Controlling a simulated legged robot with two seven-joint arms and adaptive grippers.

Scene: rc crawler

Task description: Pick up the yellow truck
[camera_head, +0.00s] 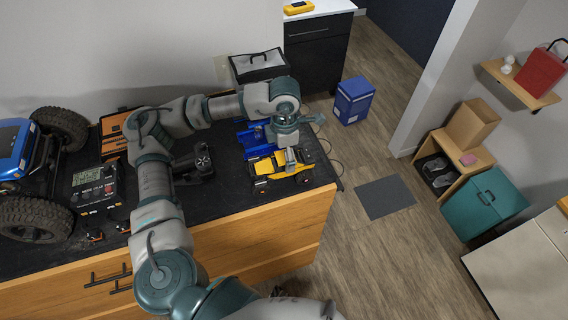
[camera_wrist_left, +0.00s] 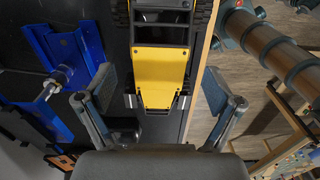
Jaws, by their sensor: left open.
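The yellow truck (camera_head: 283,170) stands on the dark worktop near its right end. It has a yellow body, dark parts and black wheels. In the left wrist view the truck (camera_wrist_left: 160,75) lies between and beyond the fingers, with its yellow panel toward me. My left gripper (camera_head: 291,158) is right over the truck, partly hiding it in the head view. In the wrist view the left gripper (camera_wrist_left: 158,88) is open, with one finger on each side of the yellow panel and visible gaps. Its fingers do not appear to touch the truck. My right gripper is not identifiable.
A blue object (camera_head: 256,140) lies close behind the truck; in the wrist view this blue part (camera_wrist_left: 70,60) is left of the left finger. A black controller (camera_head: 196,162), a control box (camera_head: 95,187) and a large-wheeled blue crawler (camera_head: 14,145) occupy the left. The worktop's right edge is near the truck.

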